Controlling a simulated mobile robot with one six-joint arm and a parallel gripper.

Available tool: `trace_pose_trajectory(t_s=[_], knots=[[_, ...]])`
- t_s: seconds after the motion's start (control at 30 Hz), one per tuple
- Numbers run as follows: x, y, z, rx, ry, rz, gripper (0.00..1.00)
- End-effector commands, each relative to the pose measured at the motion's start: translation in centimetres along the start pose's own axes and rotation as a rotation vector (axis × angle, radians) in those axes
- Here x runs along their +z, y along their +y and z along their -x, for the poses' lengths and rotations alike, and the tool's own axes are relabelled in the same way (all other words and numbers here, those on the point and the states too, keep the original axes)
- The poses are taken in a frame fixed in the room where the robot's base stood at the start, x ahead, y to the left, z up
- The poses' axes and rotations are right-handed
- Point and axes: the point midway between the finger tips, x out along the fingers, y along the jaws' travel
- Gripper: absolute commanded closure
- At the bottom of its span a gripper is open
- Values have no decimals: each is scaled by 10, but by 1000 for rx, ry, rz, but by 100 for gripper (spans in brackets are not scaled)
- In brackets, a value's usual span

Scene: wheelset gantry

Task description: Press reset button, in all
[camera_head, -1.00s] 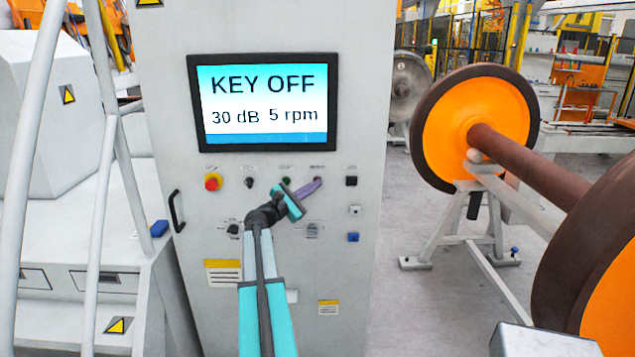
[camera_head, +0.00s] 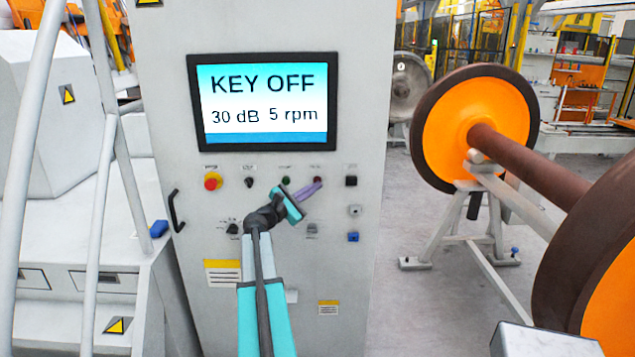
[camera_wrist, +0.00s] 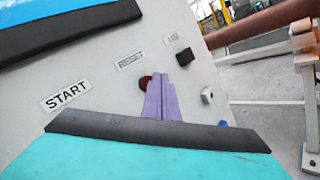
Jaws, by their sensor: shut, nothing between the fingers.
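The control cabinet's RESET label (camera_wrist: 130,62) shows in the wrist view, with a dark red button (camera_wrist: 145,83) below it. The same button shows as a small dark red spot (camera_head: 317,180) in the head view. My gripper (camera_head: 319,184) has its purple fingers closed together with nothing between them. In the wrist view its fingertips (camera_wrist: 158,76) overlap the right side of the red button. I cannot tell whether they touch it. The screen (camera_head: 263,103) reads KEY OFF, 30 dB and 5 rpm.
A red emergency-stop knob (camera_head: 213,181), a black rotary switch (camera_head: 249,182) and a green button (camera_head: 286,181) are left of the fingers. A black square control (camera_head: 351,181) is to the right. A wheelset (camera_head: 475,128) stands right of the cabinet.

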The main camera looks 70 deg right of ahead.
Motion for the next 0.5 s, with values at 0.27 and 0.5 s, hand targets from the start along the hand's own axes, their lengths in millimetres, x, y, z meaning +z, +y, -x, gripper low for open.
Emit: trace_pose_trajectory(t_s=[0.27,0.5], knots=[[0,0,0,0,0,0,100],[6,-6,8,0,0,0,100]])
